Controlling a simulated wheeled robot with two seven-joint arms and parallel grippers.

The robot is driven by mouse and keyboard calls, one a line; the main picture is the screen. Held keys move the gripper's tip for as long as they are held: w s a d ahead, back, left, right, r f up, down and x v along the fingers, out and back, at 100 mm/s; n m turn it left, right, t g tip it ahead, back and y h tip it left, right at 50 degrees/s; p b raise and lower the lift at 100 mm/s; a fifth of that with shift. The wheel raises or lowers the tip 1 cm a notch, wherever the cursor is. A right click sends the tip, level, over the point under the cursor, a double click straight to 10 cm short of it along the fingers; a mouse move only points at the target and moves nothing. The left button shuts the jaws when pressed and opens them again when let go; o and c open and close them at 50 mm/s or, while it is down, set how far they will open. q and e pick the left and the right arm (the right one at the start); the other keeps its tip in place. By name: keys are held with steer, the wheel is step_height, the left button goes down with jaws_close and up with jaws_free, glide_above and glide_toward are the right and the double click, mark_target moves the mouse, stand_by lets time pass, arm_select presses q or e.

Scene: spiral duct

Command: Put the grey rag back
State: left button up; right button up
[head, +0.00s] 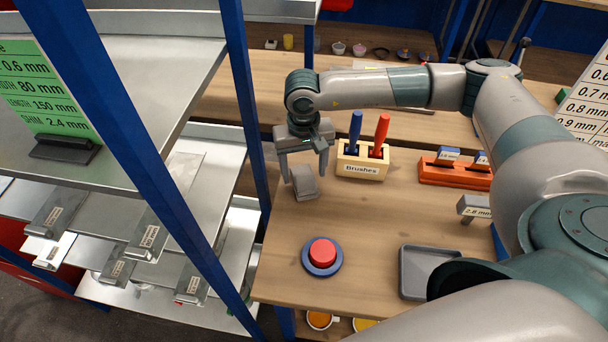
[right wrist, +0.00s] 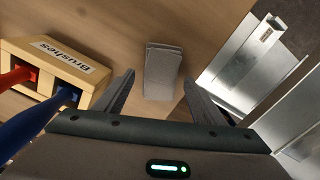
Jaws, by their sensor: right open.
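The grey rag (head: 305,181) is a small folded grey block on the wooden table, near its left edge. It also shows in the right wrist view (right wrist: 162,72), just beyond the fingertips and between their lines. My right gripper (head: 304,172) is above and around the rag's far side, pointing down, with its fingers spread. In the right wrist view the gripper (right wrist: 160,95) is open with nothing between its fingers. I cannot tell how high the fingertips are above the table. My left gripper is not in view.
A wooden Brushes holder (head: 362,165) with a blue and a red brush stands right of the gripper. A red button (head: 322,252), a grey tray (head: 424,270) and an orange rack (head: 452,174) are on the table. A blue shelf post (head: 245,100) stands close left.

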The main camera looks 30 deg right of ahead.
mark_target(304, 178)
step_height(304, 178, up, 10)
steer(key=b, duration=0.3)
steer(key=shift+s+a+f, duration=0.1)
steer(key=shift+f, duration=0.05)
stand_by(0.7)
